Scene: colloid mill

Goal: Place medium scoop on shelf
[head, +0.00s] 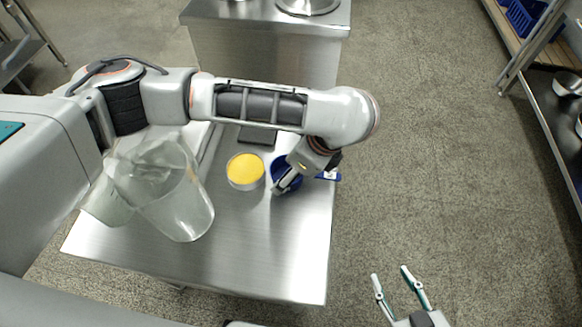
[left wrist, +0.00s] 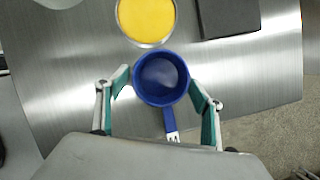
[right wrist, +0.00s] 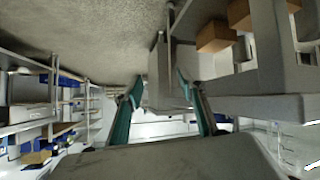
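The blue scoop (head: 283,172) lies on the metal table (head: 235,270), right of a round container with yellow contents. Its handle with a pale end points right in the head view. My left gripper (left wrist: 160,85) is over the scoop, its fingers spread on either side of the scoop's round bowl (left wrist: 161,78). The fingertips are close to the bowl's sides; I cannot tell whether they touch. In the head view the left arm partly hides the scoop. My right gripper (head: 389,273) is open and empty, over the floor at the bottom. A shelf unit (head: 550,115) stands at the right edge.
The yellow-filled container (head: 245,170) sits close beside the scoop. A large clear vessel (head: 170,195) stands on the table's left, and a dark flat object (left wrist: 228,18) lies behind. Metal bowls (head: 568,84) and a blue bin (head: 527,18) are on the shelves. Floor between table and shelves is clear.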

